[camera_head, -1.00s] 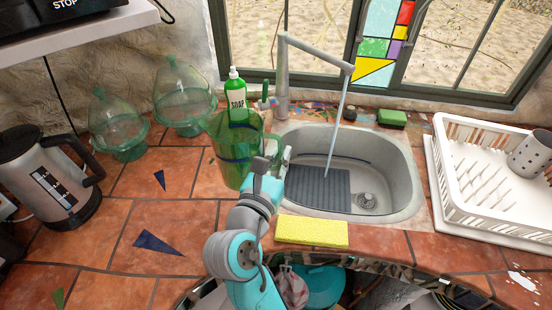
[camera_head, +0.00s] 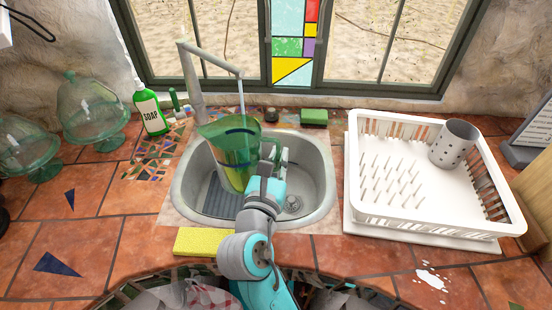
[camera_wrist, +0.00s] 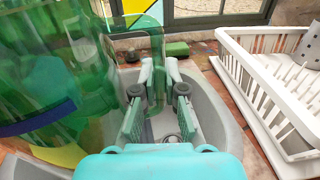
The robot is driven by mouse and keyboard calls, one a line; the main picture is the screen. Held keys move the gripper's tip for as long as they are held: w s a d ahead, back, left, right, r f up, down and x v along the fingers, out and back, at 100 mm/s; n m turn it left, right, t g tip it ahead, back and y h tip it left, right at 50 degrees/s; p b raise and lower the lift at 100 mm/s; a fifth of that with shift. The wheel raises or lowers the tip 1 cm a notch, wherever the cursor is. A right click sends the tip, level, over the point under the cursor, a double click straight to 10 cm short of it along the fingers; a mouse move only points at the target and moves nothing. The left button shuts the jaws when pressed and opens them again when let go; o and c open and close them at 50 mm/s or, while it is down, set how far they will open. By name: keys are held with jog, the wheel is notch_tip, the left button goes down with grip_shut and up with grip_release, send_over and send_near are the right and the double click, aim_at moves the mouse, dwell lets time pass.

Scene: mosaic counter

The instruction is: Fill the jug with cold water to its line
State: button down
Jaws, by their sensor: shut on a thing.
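The clear green jug (camera_head: 232,152) is upright in or just over the sink (camera_head: 317,172), under the spout of the grey tap (camera_head: 195,75). A thin stream of water (camera_head: 242,95) runs from the spout down to the jug's mouth. A dark blue line (camera_wrist: 35,122) shows on the jug's side in the wrist view. The water level inside is hard to make out; the jug's lower part looks yellowish. My gripper (camera_head: 272,158) is on the jug's right side, shut on its handle; the wrist view also shows the fingers (camera_wrist: 158,100) there. A green lever (camera_head: 175,98) stands left of the tap.
A yellow sponge (camera_head: 205,241) lies at the sink's front edge. A soap bottle (camera_head: 150,111) and glass domes (camera_head: 92,105) stand left. A white dish rack (camera_head: 375,222) with a metal cup (camera_head: 453,143) is right. A green block (camera_head: 314,117) lies behind the sink.

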jog(key=w+f, duration=0.2)
jog(key=w, duration=0.5)
jog(key=shift+a+f, duration=0.2)
jog(key=shift+f, duration=0.1)
dwell(0.5)
jog(key=a+x, duration=0.1)
jog(key=x, duration=0.7)
jog(key=shift+w+a, duration=0.3)
jog(key=shift+a, duration=0.25)
jog(key=shift+w+d+r, duration=0.1)
jog(key=shift+d+r, duration=0.05)
jog(key=shift+r, duration=0.1)
dwell(1.2)
jog(key=shift+f, duration=0.15)
dwell(3.5)
